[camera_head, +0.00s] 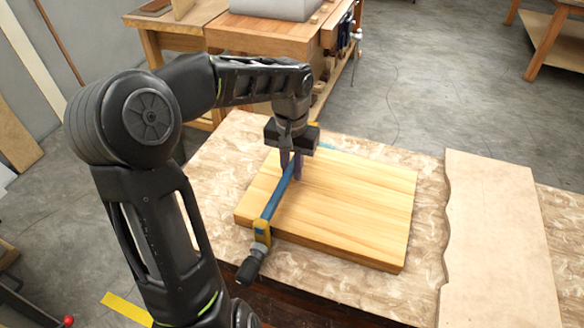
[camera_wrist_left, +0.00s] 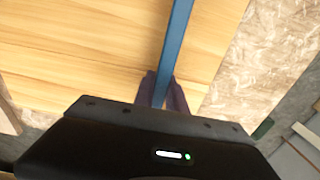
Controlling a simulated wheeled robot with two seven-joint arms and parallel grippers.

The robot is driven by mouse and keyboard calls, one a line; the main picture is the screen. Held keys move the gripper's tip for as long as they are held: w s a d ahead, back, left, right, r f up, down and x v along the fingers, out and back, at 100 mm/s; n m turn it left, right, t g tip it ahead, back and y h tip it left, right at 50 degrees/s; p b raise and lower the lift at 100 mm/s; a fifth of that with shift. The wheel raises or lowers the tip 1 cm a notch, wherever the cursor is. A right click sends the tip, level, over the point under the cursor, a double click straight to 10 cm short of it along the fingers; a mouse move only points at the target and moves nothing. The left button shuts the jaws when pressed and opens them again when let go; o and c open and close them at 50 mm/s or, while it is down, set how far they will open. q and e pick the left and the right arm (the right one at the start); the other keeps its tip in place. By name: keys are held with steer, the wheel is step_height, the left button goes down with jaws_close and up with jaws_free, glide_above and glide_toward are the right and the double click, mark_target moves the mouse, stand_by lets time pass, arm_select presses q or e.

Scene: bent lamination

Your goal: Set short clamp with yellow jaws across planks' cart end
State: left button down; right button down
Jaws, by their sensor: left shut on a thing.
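The short clamp has a blue bar (camera_head: 279,194), a yellow jaw (camera_head: 262,232) at its near end and a dark handle (camera_head: 250,265). It lies across the left part of the light wooden planks (camera_head: 345,205), with the near jaw at the planks' front edge. The far jaw is mostly hidden behind my gripper; a bit of yellow shows there. My left gripper (camera_head: 291,168) points down and is shut on the blue bar towards its far end. In the left wrist view the bar (camera_wrist_left: 177,45) runs between the fingers (camera_wrist_left: 162,92) above the planks (camera_wrist_left: 90,50). My right gripper is not in view.
The planks lie on a mottled board tabletop (camera_head: 225,155). A pale wavy-edged panel (camera_head: 495,240) lies to the right. A wooden workbench (camera_head: 265,35) with a grey box (camera_head: 275,8) stands behind. Bare tabletop shows left of the planks.

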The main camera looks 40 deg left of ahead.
arm_select(q)
steer(key=shift+f, duration=0.2)
stand_by(0.6)
steer(key=c, duration=1.3)
jaws_free()
steer(key=shift+s+r, duration=0.1)
steer(key=shift+r, duration=3.85)
steer(key=shift+r+p, duration=2.4)
steer(key=shift+r, duration=0.6)
steer(key=shift+r+p, duration=2.15)
steer(key=shift+r, duration=0.35)
